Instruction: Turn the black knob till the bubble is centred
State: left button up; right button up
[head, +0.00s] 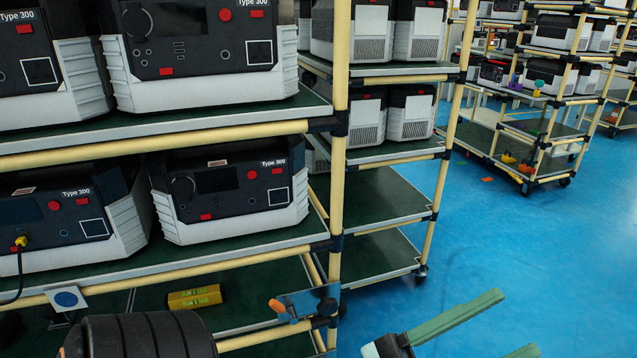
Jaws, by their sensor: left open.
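A yellow spirit level (194,297) lies on the low green shelf at the left, under the Type 300 units. Its greenish vials show, but they are too small to tell where the bubble sits. A large ribbed black cylinder (140,335) fills the near bottom left, cut off by the picture edge; I cannot tell if it is the black knob or a part of my arm. My left gripper (512,323) is at the bottom right, open and empty, its green fingers over the blue floor, apart from the level and the rack. My right gripper is not in view.
A rack with Type 300 units (232,189) stands close at the left, its cream upright (340,110) near the middle. A small plate with an orange tip (276,305) juts at its lower front. A blue-dot card (67,299) is at left. Blue floor (520,240) is free at right.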

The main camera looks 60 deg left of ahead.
aim_at(326, 308)
jog(key=i+l+u, duration=0.25)
jog(key=u, duration=0.15)
jog(key=i+l+u, duration=0.2)
jog(key=u, duration=0.2)
jog(key=i+l+u, duration=0.15)
jog(key=l+u, duration=0.25)
jog(key=i+l+u, duration=0.1)
jog(key=l+u, duration=0.7)
jog(key=i+l, duration=0.05)
jog(key=l, duration=0.05)
